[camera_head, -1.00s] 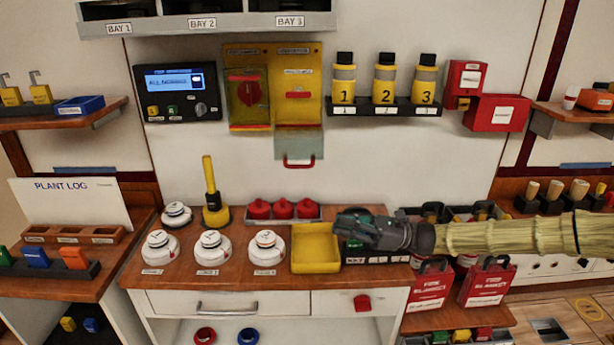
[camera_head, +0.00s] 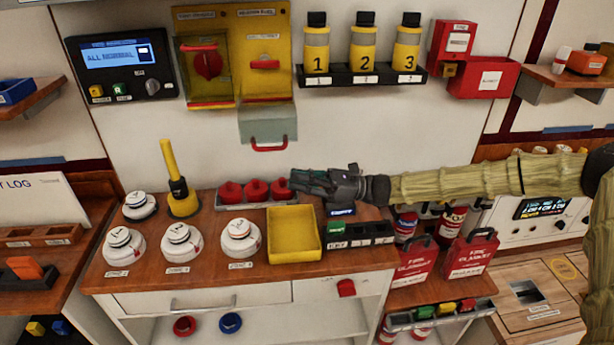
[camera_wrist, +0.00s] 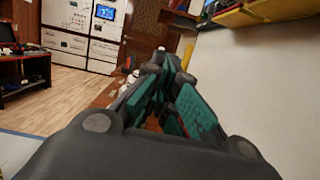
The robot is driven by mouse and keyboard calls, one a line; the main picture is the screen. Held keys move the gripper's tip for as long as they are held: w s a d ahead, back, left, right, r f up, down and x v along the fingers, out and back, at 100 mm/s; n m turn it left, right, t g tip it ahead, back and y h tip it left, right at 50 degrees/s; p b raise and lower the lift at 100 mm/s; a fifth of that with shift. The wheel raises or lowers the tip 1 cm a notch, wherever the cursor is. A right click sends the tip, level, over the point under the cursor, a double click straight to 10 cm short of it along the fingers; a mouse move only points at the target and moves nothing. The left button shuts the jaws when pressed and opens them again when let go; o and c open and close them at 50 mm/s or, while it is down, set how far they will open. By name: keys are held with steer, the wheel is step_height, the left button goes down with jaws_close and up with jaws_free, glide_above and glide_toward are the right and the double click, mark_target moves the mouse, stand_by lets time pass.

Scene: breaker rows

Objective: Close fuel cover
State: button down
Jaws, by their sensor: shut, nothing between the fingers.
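The right yellow wall panel (camera_head: 264,70), its label seeming to read as a fuel one, has a red handle in its middle. Its grey-green cover (camera_head: 267,124) hangs open from the panel's lower edge, with a red bar handle (camera_head: 269,146) at the bottom. My gripper (camera_head: 293,182) is shut and empty, pointing left. In the picture it is below and slightly right of the cover's handle, apart from it. In the wrist view my closed fingers (camera_wrist: 165,65) point along the wall.
A left yellow panel (camera_head: 206,62) has its clear cover down over a red knob. Three numbered bottles (camera_head: 363,48) stand on a rack at right. The wall between cover and rack is clear.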

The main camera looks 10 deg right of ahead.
steer(key=a+r+p, duration=0.3)
steer(key=a+r, duration=0.2)
steer(key=shift+a+r, duration=0.15)
steer(key=shift+r, duration=0.05)
steer(key=shift+r, duration=0.1)
stand_by(0.4)
